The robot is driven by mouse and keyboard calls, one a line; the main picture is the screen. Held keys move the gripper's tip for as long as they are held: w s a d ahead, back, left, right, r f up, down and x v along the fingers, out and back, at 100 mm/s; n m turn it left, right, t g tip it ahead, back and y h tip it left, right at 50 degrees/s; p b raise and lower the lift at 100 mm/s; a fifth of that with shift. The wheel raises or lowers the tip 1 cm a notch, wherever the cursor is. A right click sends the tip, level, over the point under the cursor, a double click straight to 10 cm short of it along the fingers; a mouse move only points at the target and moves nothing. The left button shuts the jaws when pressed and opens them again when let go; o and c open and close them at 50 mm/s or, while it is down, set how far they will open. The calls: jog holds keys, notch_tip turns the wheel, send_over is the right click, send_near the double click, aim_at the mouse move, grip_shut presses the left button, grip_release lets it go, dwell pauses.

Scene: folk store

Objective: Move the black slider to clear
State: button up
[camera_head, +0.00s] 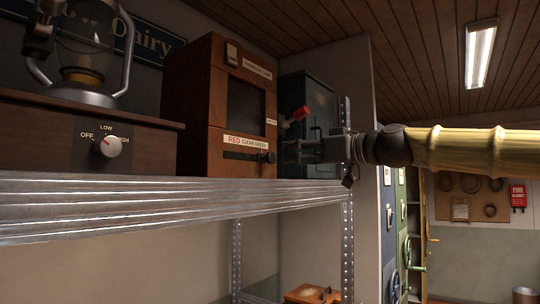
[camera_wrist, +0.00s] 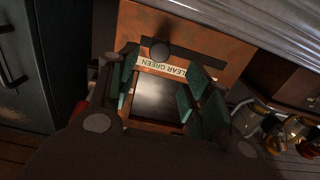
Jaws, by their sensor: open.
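A wooden box (camera_head: 190,107) stands on the metal shelf with a dark window in its front. Below the window is a label (camera_head: 245,141) reading RED CLEAR GREEN, over a dark horizontal slot (camera_head: 238,155). The black slider knob (camera_head: 267,157) is at the slot's right end, by GREEN. In the wrist view, turned about, the knob (camera_wrist: 159,50) shows near the slot's left end. My gripper (camera_head: 287,152) is open just right of the knob in the head view. Its teal-padded fingers (camera_wrist: 160,74) are spread, with the knob visible between and beyond them. Contact cannot be told.
A red-tipped handle (camera_head: 301,113) juts out above my gripper. A dark cabinet (camera_head: 319,95) stands behind to the right. A burner unit with an OFF/LOW/HIGH dial (camera_head: 111,146) and a lantern (camera_head: 88,50) are at left. The shelf edge (camera_head: 120,205) runs below the box.

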aim_at(273, 156)
jog(key=p+x, duration=0.2)
jog(key=x, duration=0.4)
jog(key=shift+w+a, duration=0.15)
jog(key=shift+w, duration=0.3)
jog(key=shift+w+a+p, duration=0.2)
jog(key=shift+a+p, duration=0.3)
jog(key=shift+a, duration=0.15)
jog(key=shift+w+a+f, duration=0.15)
jog(key=shift+w, duration=0.2)
jog(key=shift+s, duration=0.15)
jog(key=shift+c, duration=0.3)
grip_shut()
